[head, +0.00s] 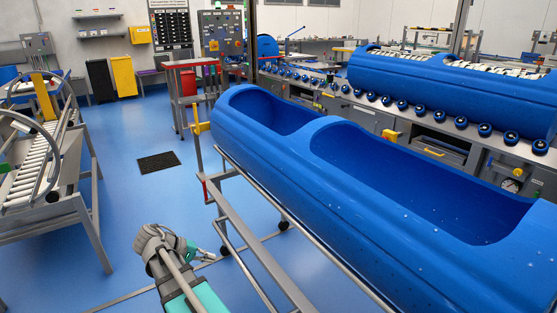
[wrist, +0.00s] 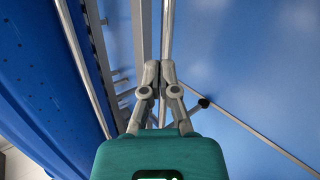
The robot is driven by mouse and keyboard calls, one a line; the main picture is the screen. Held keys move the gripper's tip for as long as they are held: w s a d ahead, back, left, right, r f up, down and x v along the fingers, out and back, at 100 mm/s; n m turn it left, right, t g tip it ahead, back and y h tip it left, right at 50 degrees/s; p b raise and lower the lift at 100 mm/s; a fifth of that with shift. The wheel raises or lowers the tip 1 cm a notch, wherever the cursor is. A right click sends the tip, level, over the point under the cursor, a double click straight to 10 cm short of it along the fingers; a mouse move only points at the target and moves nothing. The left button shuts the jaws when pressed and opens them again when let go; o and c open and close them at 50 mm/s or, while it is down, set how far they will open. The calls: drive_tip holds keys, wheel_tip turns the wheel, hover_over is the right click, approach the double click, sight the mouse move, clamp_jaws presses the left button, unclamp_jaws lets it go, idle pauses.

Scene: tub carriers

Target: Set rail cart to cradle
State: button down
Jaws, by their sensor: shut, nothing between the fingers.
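A long blue tub (head: 330,150) with two openings lies on a metal rail cart (head: 262,262), which runs diagonally across the right half of the head view. The cart has dark wheels and a yellow part (head: 201,128) at its far end. My gripper (head: 208,256) is left of the cart and apart from the tub. In the wrist view my gripper (wrist: 159,66) is shut and empty, with cart rails (wrist: 88,70) close by and the tub side (wrist: 40,90) at left. I cannot tell whether the fingertips touch a rail. No cradle can be identified with certainty.
Another blue tub (head: 440,85) lies behind a row of dark blue rollers (head: 415,111) on a grey bench. A roller stand with a large ring (head: 30,170) is at left. A black floor grate (head: 158,162) lies between. The blue floor (head: 125,205) at middle left is mostly clear.

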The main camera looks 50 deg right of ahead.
drive_tip(key=a+r+n+t+y+p, duration=0.3)
drive_tip(key=a+r+t+y+p, duration=0.2)
drive_tip(key=a+r+p, duration=1.9)
drive_tip(key=r+y+p, duration=0.1)
drive_tip(key=y+p, duration=0.2)
drive_tip(key=p, duration=0.3)
drive_tip(key=shift+n+y+p, duration=0.35)
drive_tip(key=shift+n+y, duration=0.05)
drive_tip(key=shift+s, duration=0.15)
